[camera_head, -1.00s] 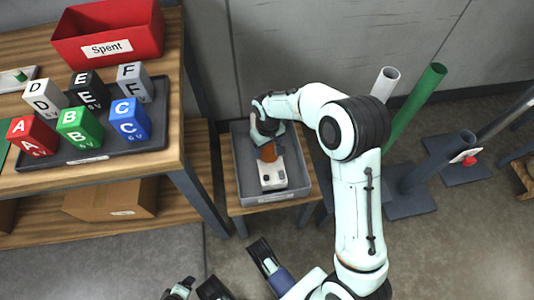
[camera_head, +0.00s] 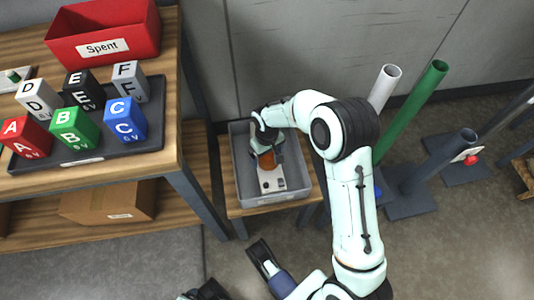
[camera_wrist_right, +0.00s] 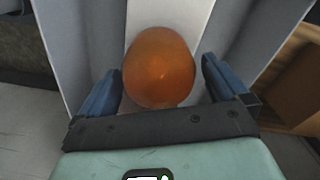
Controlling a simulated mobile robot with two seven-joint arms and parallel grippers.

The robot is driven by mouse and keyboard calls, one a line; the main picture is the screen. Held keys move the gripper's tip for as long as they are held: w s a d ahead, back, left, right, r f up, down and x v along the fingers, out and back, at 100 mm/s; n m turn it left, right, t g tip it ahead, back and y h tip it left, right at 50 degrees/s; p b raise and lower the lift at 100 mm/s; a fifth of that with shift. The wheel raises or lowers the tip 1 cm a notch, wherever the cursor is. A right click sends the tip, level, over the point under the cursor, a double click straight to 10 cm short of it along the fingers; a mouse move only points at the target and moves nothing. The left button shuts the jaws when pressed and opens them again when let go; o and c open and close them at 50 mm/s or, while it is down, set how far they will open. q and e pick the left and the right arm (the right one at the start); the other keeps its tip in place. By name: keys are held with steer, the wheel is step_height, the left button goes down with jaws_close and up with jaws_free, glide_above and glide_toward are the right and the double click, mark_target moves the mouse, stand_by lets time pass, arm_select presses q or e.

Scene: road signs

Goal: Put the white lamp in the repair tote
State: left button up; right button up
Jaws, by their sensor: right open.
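The white lamp (camera_head: 271,184) with an orange dome lies inside the grey tote (camera_head: 302,189) on a low wooden stand. The front label of the tote is too small to read. My right gripper (camera_head: 266,153) reaches down into the tote at the dome end of the lamp. In the right wrist view the orange dome (camera_wrist_right: 160,68) sits between the two blue fingers of the right gripper (camera_wrist_right: 161,80). The fingers are open, with a gap showing on the right side of the dome. The gripper partly hides the lamp's far end.
A wooden workbench (camera_head: 185,110) stands at left with a red "Spent" bin (camera_head: 135,25) and a dark tray (camera_head: 145,145) of lettered blocks. A cardboard box (camera_head: 110,200) is on its lower shelf. White (camera_head: 385,88) and green (camera_head: 415,105) posts stand right of the tote.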

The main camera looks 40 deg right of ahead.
step_height(320, 180, up, 8)
steer(key=shift+f+p, duration=0.25)
steer(key=shift+p, duration=0.85)
step_height(320, 180, up, 4)
steer(key=shift+f+p, duration=0.15)
steer(key=shift+p, duration=0.3)
arm_select(q)
steer(key=shift+t, duration=0.4)
steer(key=r, duration=0.1)
steer(key=w+d+r, duration=0.1)
steer(key=r, duration=0.3)
steer(key=shift+w+d, duration=0.15)
steer(key=shift+d, duration=0.2)
arm_select(e)
steer(key=shift+r, duration=0.4)
